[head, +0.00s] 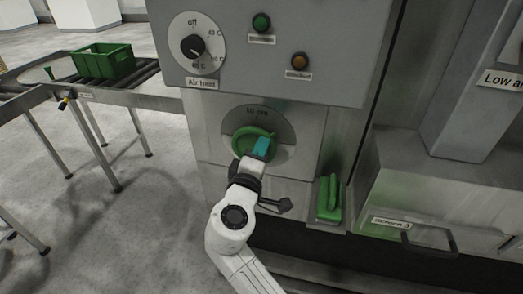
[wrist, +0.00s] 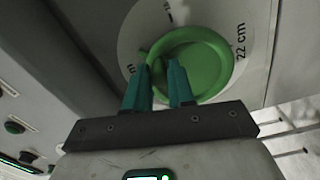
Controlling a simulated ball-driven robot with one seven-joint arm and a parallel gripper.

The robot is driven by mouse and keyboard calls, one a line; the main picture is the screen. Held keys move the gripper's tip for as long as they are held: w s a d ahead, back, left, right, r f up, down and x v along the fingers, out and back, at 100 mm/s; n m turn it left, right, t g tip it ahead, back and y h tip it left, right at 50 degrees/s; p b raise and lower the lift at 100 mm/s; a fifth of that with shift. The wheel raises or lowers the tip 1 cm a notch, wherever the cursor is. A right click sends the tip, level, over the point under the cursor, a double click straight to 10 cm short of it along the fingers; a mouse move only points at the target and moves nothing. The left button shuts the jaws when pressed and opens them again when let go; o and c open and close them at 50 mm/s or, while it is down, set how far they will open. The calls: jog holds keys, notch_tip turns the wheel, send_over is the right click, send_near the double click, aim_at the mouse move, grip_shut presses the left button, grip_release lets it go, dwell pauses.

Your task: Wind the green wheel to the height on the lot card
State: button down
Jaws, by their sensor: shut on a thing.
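The green wheel (head: 241,139) is a round handwheel on a pale round dial plate on the front of the grey machine. My gripper (head: 261,148) is at the wheel, with its teal fingers shut on it. In the wrist view the wheel (wrist: 208,58) fills the upper middle and the fingers (wrist: 159,72) sit on its near left part. I see no lot card.
A green handle (head: 329,198) stands at lower right, near a drawer handle (head: 428,242). A green crate (head: 104,62) sits on a roller conveyor at left.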

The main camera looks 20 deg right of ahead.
jog(key=shift+a+r, duration=0.15)
jog(key=shift+r, duration=0.1)
jog(key=c, duration=1.2)
grip_release()
jog(key=shift+o, duration=1.2)
jog(key=shift+f, duration=0.2)
jog(key=shift+s, duration=0.1)
jog(key=b+v, duration=0.2)
jog(key=v, duration=0.8)
jog(key=shift+s+a, duration=0.15)
jog(key=shift+s, duration=0.1)
